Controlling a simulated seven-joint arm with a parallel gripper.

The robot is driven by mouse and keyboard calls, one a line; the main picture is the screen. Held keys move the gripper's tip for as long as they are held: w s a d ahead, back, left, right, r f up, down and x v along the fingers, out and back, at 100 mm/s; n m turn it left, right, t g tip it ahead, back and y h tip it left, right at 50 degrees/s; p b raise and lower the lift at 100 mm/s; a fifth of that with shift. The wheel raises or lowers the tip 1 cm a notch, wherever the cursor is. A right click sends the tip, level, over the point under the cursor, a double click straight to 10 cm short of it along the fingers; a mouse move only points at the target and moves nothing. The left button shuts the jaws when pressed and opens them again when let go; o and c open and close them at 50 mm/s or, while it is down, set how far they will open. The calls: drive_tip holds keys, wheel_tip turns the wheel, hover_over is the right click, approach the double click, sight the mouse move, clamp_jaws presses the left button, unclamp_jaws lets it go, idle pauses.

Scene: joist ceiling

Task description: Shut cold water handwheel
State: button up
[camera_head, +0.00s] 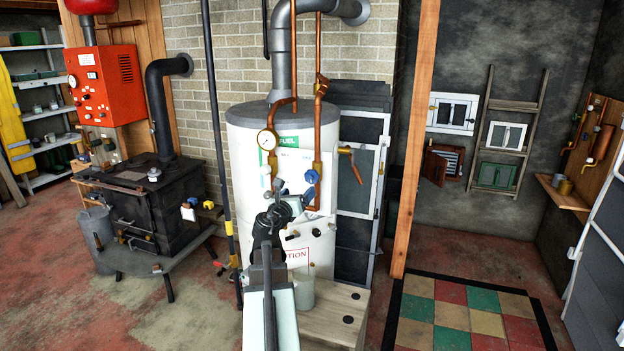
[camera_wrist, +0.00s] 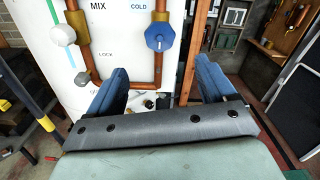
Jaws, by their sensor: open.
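The blue cold water handwheel (camera_wrist: 158,37) sits on a copper pipe, with the word COLD above it on the white tank. In the head view the handwheel (camera_head: 312,177) is on the right part of the tank front. My gripper (camera_wrist: 162,80) is open and empty, its two blue fingers spread wide. The handwheel shows beyond the fingertips, between their directions and near the right one; I see no contact. In the head view my gripper (camera_head: 293,192) is in front of the tank, just below and left of the handwheel. My arm hides part of the tank's lower front.
A white handwheel (camera_wrist: 63,35) is left of the blue one, near the word MIX. Copper pipes run around the handwheels, and a pressure gauge (camera_head: 267,139) is above left. A wooden post (camera_head: 416,140) stands to the right. A black stove (camera_head: 145,205) stands left.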

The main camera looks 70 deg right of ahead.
sight(311, 178)
drive_tip(key=d, duration=1.3)
drive_tip(key=shift+d, duration=0.3)
drive_tip(key=shift+c, duration=0.2)
drive_tip(key=c, duration=1)
drive_tip(key=shift+o, duration=0.2)
